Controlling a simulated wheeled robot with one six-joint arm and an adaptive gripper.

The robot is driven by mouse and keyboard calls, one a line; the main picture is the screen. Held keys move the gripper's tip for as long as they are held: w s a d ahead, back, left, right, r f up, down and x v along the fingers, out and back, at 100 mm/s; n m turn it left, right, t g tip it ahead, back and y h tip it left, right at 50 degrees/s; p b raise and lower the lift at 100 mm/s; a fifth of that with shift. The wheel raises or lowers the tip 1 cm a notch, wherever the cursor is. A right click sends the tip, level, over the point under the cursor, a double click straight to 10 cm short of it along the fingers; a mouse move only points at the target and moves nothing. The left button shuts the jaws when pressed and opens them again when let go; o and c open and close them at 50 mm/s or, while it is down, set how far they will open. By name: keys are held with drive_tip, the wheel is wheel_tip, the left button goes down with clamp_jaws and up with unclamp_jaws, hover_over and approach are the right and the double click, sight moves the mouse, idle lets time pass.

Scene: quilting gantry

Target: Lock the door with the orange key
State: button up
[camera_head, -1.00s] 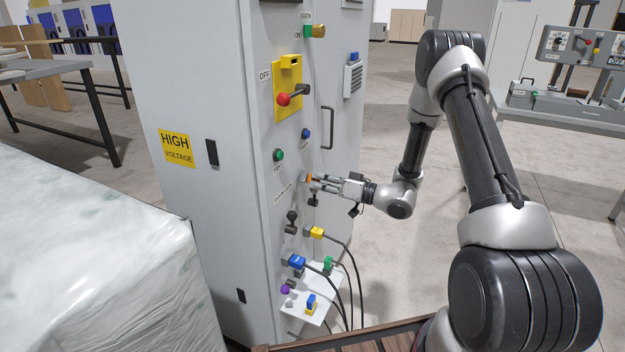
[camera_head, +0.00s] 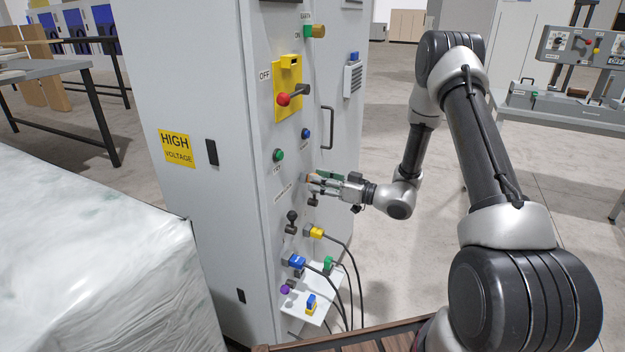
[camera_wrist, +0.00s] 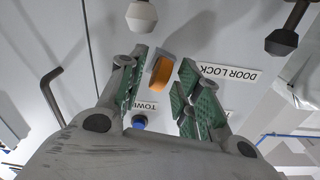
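The orange key (camera_wrist: 161,72) shows in the wrist view as a short orange head against the cabinet panel, beside the upside-down DOOR LOCK label (camera_wrist: 228,74). Its shaft and the keyhole are hidden. My gripper (camera_wrist: 164,60) is open, with its green-padded fingers on either side of the orange head. A gap shows on both sides, narrower at the picture's left finger. In the head view my gripper (camera_head: 315,181) is at the cabinet's front panel, and its fingers mostly cover the key. The grey cabinet (camera_head: 205,80) carries the door handle (camera_head: 327,128).
A red-knobbed switch on a yellow plate (camera_head: 289,75) sits above my gripper. Below are a black knob (camera_head: 291,216), yellow plug (camera_head: 317,232), blue plug (camera_head: 297,261) and hanging cables. A wrapped block (camera_head: 90,250) stands at left. The floor behind my arm is clear.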

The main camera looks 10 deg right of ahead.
drive_tip(key=v, duration=1.2)
drive_tip(key=shift+c, duration=0.5)
drive_tip(key=w+a+m, duration=0.2)
drive_tip(key=w+a, duration=0.5)
drive_tip(key=a, duration=0.2)
drive_tip(key=shift+a+m, duration=0.3)
drive_tip(key=shift+m, duration=0.1)
drive_tip(key=shift+r, duration=0.15)
drive_tip(key=v, duration=1.1)
drive_tip(key=shift+d, duration=0.4)
drive_tip(key=shift+s, duration=0.15)
